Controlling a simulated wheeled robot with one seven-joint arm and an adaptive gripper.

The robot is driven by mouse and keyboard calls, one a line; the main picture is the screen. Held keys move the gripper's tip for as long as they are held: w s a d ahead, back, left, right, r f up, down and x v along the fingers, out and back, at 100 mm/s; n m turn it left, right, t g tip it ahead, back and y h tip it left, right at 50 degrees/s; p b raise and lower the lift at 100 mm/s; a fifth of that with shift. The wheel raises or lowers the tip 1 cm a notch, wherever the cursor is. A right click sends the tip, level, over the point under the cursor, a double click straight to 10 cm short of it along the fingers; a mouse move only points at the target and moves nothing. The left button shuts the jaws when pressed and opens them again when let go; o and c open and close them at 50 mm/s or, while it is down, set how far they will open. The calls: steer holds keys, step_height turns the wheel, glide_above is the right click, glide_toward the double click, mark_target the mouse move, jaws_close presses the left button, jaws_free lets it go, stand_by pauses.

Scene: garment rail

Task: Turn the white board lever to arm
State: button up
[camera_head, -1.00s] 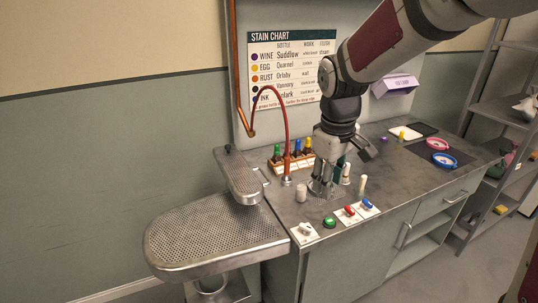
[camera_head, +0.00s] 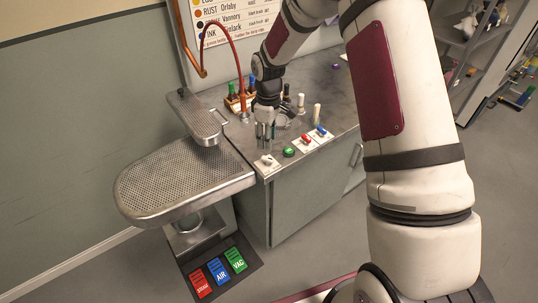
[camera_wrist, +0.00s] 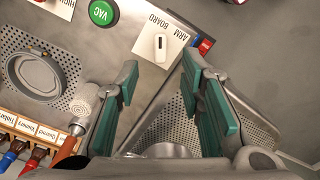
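The white lever (camera_wrist: 160,46) stands on a white plate (camera_wrist: 150,33) lettered ARM and BOARD, near the counter's front edge. I cannot tell surely which word it points to. In the head view the white lever (camera_head: 267,160) is at the counter's left front corner. My gripper (camera_wrist: 160,70) is open, with green-padded fingers spread wide and nothing between them. In the wrist view the lever shows just beyond the gap between the fingertips. In the head view my gripper (camera_head: 265,132) hangs above the counter just behind the lever, apart from it.
A green VAC button (camera_wrist: 103,12) is beside the lever plate. Red (camera_head: 306,139) and blue (camera_head: 321,131) levers stand further right. A whitish cylinder (camera_wrist: 84,108) and a bottle rack (camera_wrist: 30,130) are near the left finger. The perforated board (camera_head: 180,185) is left; labelled pedals (camera_head: 220,274) are on the floor.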

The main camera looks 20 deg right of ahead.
mark_target(268, 158)
step_height(268, 158, down, 8)
steer(key=shift+f+p, duration=0.15)
steer(key=shift+p, duration=0.4)
jaws_close()
